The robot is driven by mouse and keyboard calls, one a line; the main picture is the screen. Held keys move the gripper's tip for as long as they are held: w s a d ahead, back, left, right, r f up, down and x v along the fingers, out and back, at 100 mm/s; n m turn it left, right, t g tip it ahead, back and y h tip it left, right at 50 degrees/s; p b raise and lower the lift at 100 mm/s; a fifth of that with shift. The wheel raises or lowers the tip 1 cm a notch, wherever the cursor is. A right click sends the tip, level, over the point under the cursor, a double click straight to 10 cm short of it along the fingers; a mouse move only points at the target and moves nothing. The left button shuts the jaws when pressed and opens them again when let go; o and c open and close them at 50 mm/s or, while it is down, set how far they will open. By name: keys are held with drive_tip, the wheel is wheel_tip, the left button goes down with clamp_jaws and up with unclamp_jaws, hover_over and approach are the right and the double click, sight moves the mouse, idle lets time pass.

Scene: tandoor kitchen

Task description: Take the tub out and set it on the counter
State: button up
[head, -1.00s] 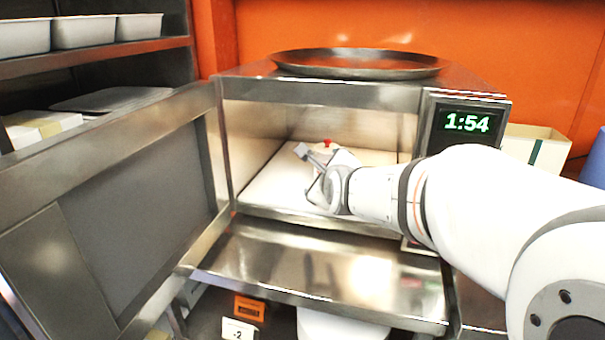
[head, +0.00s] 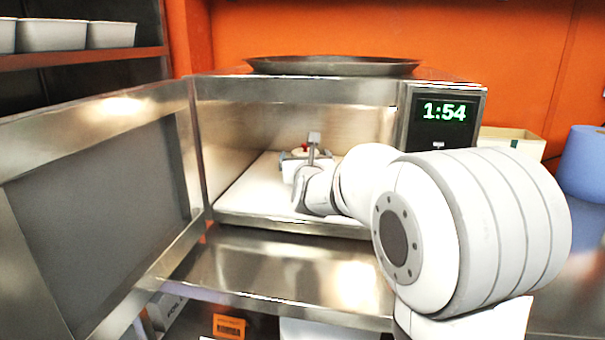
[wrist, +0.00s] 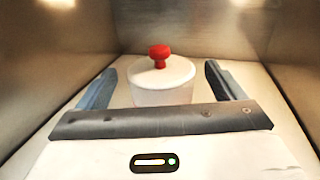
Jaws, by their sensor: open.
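The tub (wrist: 163,84) is white and round, with a lid and a red knob (wrist: 160,54). It stands upright on the white floor inside the open microwave (head: 300,92). In the head view the tub (head: 291,158) is mostly hidden behind my gripper (head: 298,158), and its red knob shows. In the wrist view my gripper (wrist: 162,85) is open, with one finger on each side of the tub and a visible gap on both sides. The tub's lower front is hidden by the gripper's body.
The microwave door (head: 100,190) stands open at the left. A steel counter (head: 270,275) lies in front of the microwave, with bare room. A large round pan (head: 335,66) rests on top. White tubs (head: 52,35) stand on the upper left shelf. A blue roll (head: 583,160) stands at the right.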

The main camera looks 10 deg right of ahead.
drive_tip(key=shift+w+d, duration=0.15)
drive_tip(key=shift+w, duration=1.1)
drive_tip(key=shift+c, duration=0.6)
drive_tip(key=c, duration=1.1)
drive_tip(key=shift+r, duration=0.1)
drive_tip(key=shift+r, duration=0.6)
wheel_tip(320, 180, up, 3)
drive_tip(key=shift+f+p, duration=0.2)
drive_tip(key=shift+p, duration=0.3)
drive_tip(key=s, duration=0.6)
drive_tip(key=s+a, duration=0.1)
drive_tip(key=s, duration=0.5)
drive_tip(key=s+a, duration=0.1)
drive_tip(key=s, duration=0.5)
drive_tip(key=shift+a+f, duration=0.1)
drive_tip(key=shift+f, duration=0.15)
